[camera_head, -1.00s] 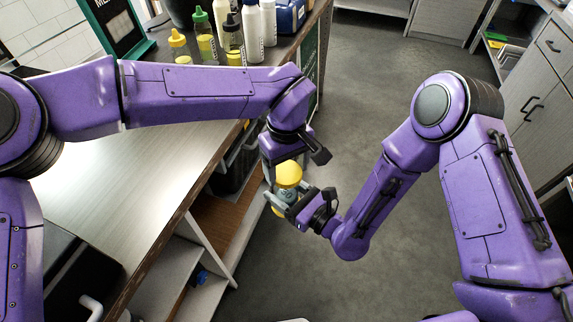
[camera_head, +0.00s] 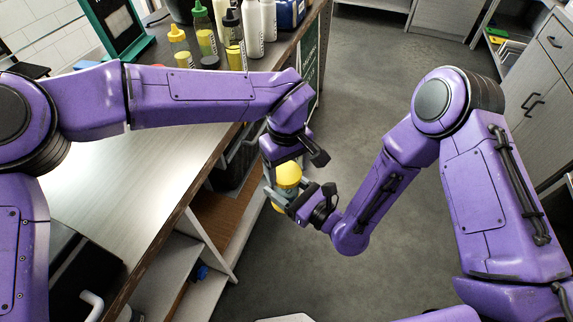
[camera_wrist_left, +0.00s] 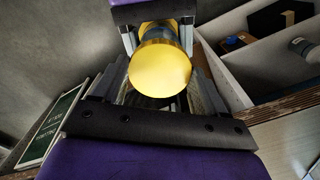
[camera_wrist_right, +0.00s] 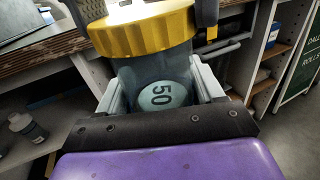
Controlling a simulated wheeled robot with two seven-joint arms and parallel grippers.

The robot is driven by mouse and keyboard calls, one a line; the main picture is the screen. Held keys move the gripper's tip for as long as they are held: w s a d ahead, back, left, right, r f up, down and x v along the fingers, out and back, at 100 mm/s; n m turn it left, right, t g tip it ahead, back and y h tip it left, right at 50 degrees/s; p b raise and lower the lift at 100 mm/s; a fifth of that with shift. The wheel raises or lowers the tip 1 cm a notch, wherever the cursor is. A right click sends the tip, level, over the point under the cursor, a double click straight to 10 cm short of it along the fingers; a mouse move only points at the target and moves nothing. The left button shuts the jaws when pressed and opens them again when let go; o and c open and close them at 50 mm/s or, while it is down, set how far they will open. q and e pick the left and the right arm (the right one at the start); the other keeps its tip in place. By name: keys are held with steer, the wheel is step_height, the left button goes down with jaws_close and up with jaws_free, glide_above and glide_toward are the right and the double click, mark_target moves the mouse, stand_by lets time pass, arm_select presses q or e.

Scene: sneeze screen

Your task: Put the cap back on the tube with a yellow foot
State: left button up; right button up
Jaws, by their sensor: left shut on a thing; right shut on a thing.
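A yellow round cap (camera_head: 288,174) is between the fingers of my left gripper (camera_head: 283,170), which is shut on it. In the left wrist view the cap's yellow end (camera_wrist_left: 160,68) faces the camera. My right gripper (camera_head: 300,206) is shut on the tube's side. In the right wrist view the tube body (camera_wrist_right: 155,80) bears a round "50" mark, with a ridged yellow part (camera_wrist_right: 140,32) directly above. The cap and tube look in line and touching; how far the cap is seated is hidden.
Bottles stand on the counter's far end, including a yellow-capped one (camera_head: 177,36), a green-capped one (camera_head: 199,12) and white ones (camera_head: 252,30). The counter (camera_head: 130,190) and its open shelves lie to the left. The floor (camera_head: 330,280) under the grippers is clear.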

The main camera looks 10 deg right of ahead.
arm_select(q)
steer(key=shift+f, duration=0.35)
steer(key=o, duration=1)
steer(key=shift+o, duration=0.2)
step_height(320, 180, up, 12)
steer(key=shift+f, duration=0.1)
